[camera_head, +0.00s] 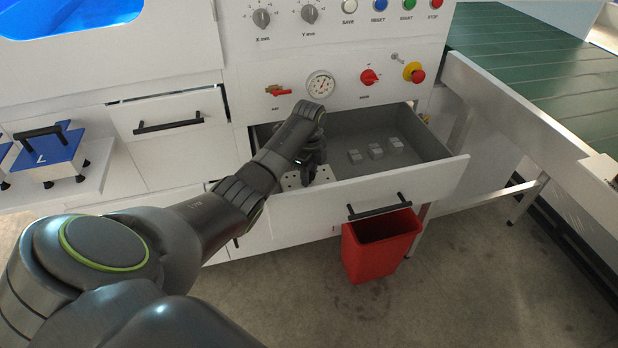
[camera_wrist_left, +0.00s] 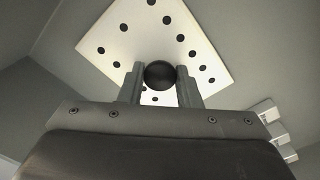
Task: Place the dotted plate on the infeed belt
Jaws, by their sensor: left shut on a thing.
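The dotted plate (camera_wrist_left: 118,38) is white with several black dots and a black round knob (camera_wrist_left: 159,74). In the head view the plate (camera_head: 291,182) lies in the open drawer, at its left end, partly hidden by my gripper. My left gripper (camera_head: 308,178) reaches down into the drawer. In the left wrist view its two fingers (camera_wrist_left: 160,86) are shut on the knob, one on each side. The infeed belt is probably the green belt (camera_head: 540,62) at the upper right; nothing lies on the part that shows. My right gripper is not in view.
The open drawer (camera_head: 440,168) also holds several small grey blocks (camera_head: 375,151). A red bin (camera_head: 380,245) stands below its front. Control knobs and a gauge (camera_head: 321,84) are on the panel above. A blue plate marked L (camera_head: 52,160) sits on a shelf at left.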

